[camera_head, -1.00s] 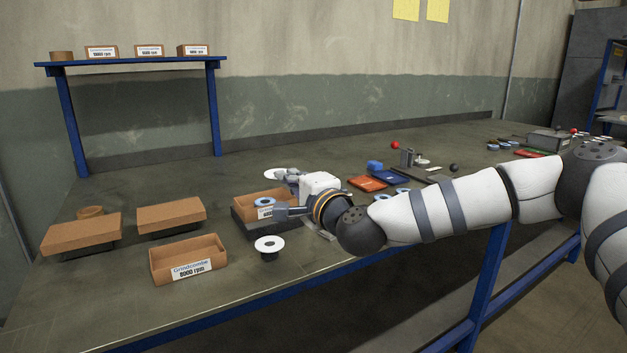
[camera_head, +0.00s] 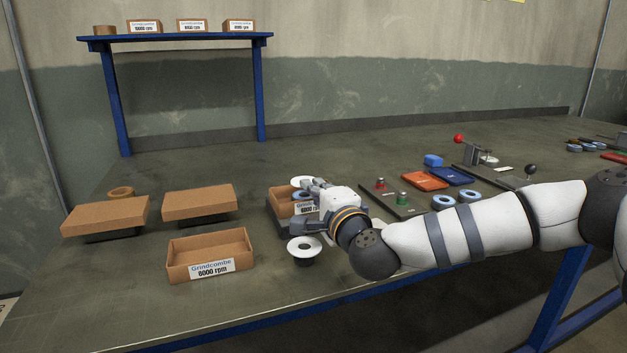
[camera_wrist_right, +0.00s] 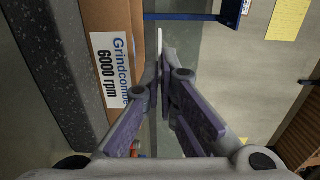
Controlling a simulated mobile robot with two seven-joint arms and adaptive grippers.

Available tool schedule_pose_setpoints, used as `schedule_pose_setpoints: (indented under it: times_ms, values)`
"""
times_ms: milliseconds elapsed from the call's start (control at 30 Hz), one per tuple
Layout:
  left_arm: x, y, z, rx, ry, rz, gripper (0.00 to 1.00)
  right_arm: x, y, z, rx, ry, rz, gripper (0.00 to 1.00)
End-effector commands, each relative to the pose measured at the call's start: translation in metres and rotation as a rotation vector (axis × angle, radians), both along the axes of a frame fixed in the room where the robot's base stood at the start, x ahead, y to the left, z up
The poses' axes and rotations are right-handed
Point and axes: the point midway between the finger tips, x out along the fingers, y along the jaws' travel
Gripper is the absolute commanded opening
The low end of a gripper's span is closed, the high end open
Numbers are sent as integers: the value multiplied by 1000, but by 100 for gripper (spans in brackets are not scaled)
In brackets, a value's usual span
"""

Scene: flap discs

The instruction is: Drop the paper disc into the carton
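My right gripper (camera_head: 311,186) is at the right side of an open brown carton (camera_head: 280,208) standing on a dark block. Its fingers are closed on the thin white paper disc (camera_wrist_right: 159,50), seen edge-on in the right wrist view. In the head view the paper disc (camera_head: 302,181) shows as a pale oval at the fingertips, over the carton's far right part. The carton (camera_wrist_right: 101,20) also shows in the wrist view, left of the fingers, its label reading Grindcombe 6000 rpm. A blue-grey ring shows inside the carton; the gripper hides part of it. My left gripper is out of view.
A white disc on a black stand (camera_head: 304,249) is just in front of the gripper. An open carton (camera_head: 209,254) stands front left, with two brown lidded boxes (camera_head: 105,215) (camera_head: 198,203) behind. Orange (camera_head: 425,180) and blue trays (camera_head: 452,176) lie right.

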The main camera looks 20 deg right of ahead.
Motion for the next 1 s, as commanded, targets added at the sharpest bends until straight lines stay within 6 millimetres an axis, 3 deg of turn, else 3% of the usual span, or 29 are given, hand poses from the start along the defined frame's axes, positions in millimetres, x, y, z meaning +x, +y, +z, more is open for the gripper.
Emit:
schedule_pose_setpoints:
  times_ms: [233,633,767,1000]
  values:
    - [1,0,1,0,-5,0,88,0,0,5,0,-7,0,0]
    - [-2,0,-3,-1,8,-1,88,0,0,-7,0,-4,0,0]
    - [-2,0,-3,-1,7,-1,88,0,0,-6,0,-5,0,26]
    - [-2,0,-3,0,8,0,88,-1,0,-10,0,3,1,28]
